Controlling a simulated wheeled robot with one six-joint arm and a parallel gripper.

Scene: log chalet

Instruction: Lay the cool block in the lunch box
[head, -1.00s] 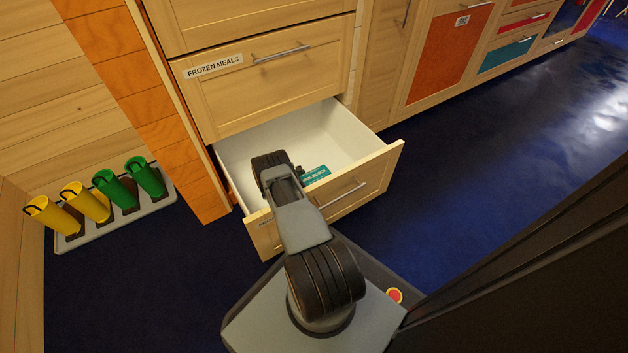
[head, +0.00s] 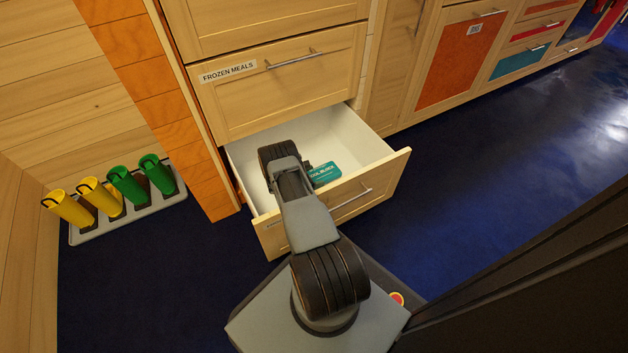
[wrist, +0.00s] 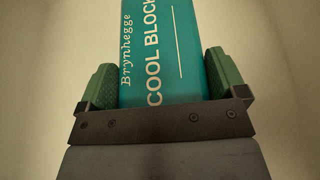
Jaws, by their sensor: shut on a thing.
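The cool block (head: 324,173) is a flat teal block with white lettering, seen over the open drawer in the head view. In the wrist view the cool block (wrist: 165,50) fills the space between the two green finger pads. My gripper (wrist: 160,88) is shut on it, one pad at each side. In the head view my arm hides most of the gripper and part of the block. The pale drawer inside shows behind the block in the wrist view. The lunch box is not in view.
The open drawer (head: 358,142) has a white inside that looks empty where visible. A shut drawer labelled Frozen Meals (head: 290,85) is above it. A tray (head: 125,224) of yellow and green boots stands at the left. Blue floor (head: 470,150) is clear at the right.

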